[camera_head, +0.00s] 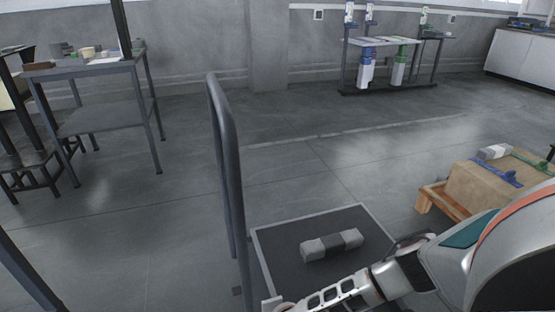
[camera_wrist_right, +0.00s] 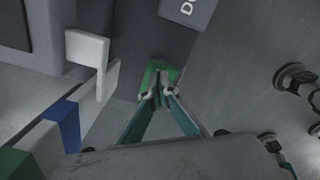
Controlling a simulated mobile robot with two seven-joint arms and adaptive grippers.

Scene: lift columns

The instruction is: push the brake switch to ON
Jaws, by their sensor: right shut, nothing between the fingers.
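In the right wrist view, my right gripper (camera_wrist_right: 158,92) is shut and empty, its two teal fingers meeting at the tips. A green patch (camera_wrist_right: 151,72) shows right at and behind the fingertips; I cannot tell whether they touch it. It may be part of the brake switch, but no ON marking is readable. A grey part (camera_wrist_right: 190,8) with cut-off white lettering is above. In the head view, my right arm reaches in from the right to the bottom edge, and its fingers are not clearly visible there. My left gripper is in neither view.
A flat cart (camera_head: 265,255) with a tall handle (camera_head: 228,150) carries a grey block (camera_head: 332,245). A cardboard box (camera_head: 490,187) sits on a pallet at right. In the wrist view, a white bracket (camera_wrist_right: 87,48) and a blue part (camera_wrist_right: 64,123) are left of the fingers; bolts (camera_wrist_right: 296,80) are right.

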